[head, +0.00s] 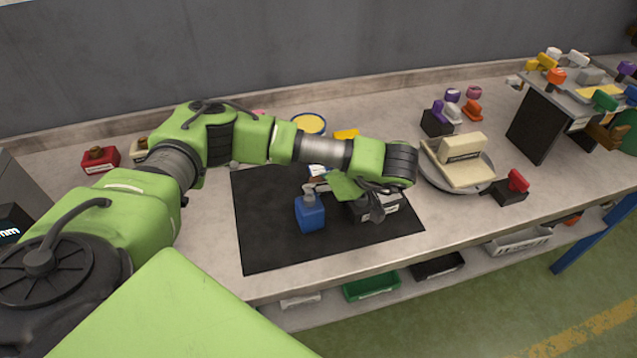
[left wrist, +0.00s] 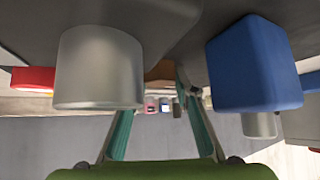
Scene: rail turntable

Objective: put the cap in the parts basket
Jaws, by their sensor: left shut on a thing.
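My left gripper (head: 335,188) is low over the black mat, right beside a blue block with a grey neck (head: 311,215). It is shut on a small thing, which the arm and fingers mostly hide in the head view. In the left wrist view a brown piece, seemingly the cap (left wrist: 160,74), shows between the fingertips (left wrist: 162,88). The blue block (left wrist: 254,65) is to the right there and a grey cylinder (left wrist: 98,70) to the left. I cannot tell which container is the parts basket. My right gripper is not in view.
The black mat (head: 270,235) lies on the grey bench. A plate with a cream block (head: 462,160) stands to the right, near a black block with a red top (head: 510,190). Green (head: 370,286), black (head: 437,265) and white (head: 520,241) trays sit on the shelf below.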

